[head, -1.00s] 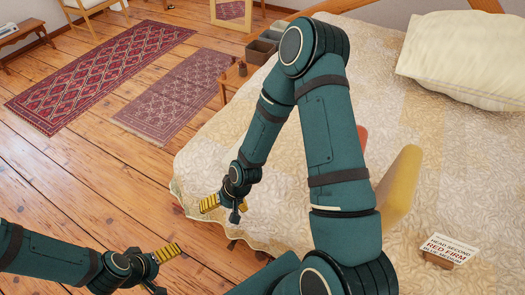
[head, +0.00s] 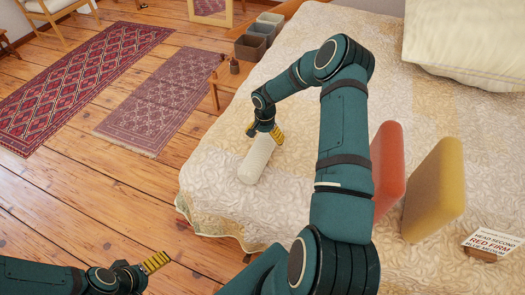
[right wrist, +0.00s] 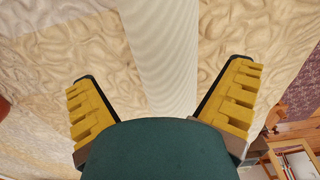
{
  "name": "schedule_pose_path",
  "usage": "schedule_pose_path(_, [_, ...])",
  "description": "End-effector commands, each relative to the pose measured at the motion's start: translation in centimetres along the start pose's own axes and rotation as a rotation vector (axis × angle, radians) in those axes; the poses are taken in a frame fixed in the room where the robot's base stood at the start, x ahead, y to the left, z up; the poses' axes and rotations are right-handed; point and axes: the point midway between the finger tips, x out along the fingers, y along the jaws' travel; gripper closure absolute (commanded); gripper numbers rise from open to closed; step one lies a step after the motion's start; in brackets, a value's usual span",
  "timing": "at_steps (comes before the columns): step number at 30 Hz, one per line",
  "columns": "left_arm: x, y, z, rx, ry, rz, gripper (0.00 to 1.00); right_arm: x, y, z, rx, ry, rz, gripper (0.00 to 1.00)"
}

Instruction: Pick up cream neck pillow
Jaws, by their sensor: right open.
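The cream neck pillow (head: 256,161) is a pale ribbed roll lying on the bed near its left edge. In the right wrist view the pillow (right wrist: 162,50) runs down the middle, between my open fingers. My right gripper (head: 265,131) is open at the pillow's far end, with its yellow fingers apart on either side; whether they touch it I cannot tell. The right gripper's fingers also show in the right wrist view (right wrist: 164,95). My left gripper (head: 155,263) is low at the left over the wooden floor, away from the bed; its jaw opening is unclear.
A red cushion (head: 387,172) and a yellow cushion (head: 433,190) stand on the bed beside my right arm. A sign reading "RED FIRM" (head: 490,242) is at the right. A large cream pillow (head: 465,40) lies at the back. Grey bins (head: 252,46) stand beyond the bed.

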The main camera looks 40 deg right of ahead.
Motion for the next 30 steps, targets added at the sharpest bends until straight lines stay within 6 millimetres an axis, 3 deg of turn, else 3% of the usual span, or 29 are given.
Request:
schedule_pose_path(3, [0.3, -0.1, -0.1, 0.0, 0.002, 0.0, 0.0, 1.5, -0.1, 0.1, 0.0, -0.001, -0.001, 0.0])
schedule_pose_path(8, [0.4, -0.2, -0.1, 0.0, 0.003, 0.0, 0.0, 2.3, -0.2, 0.2, -0.002, -0.001, -0.002, 0.0])
schedule_pose_path(18, [1.5, -0.6, -0.2, 0.001, 0.008, -0.001, 0.0, 6.6, -0.4, 1.1, -0.001, -0.002, -0.002, 0.0])
schedule_pose_path(28, [1.5, -0.6, -0.2, 0.001, 0.009, -0.001, 0.0, 7.1, -0.4, 1.1, -0.002, 0.0, -0.002, 0.0])
schedule_pose_path(30, [1.5, -0.6, -0.2, 0.001, 0.009, -0.001, 0.0, 7.1, -0.4, 1.1, -0.002, 0.0, -0.002, 0.25])
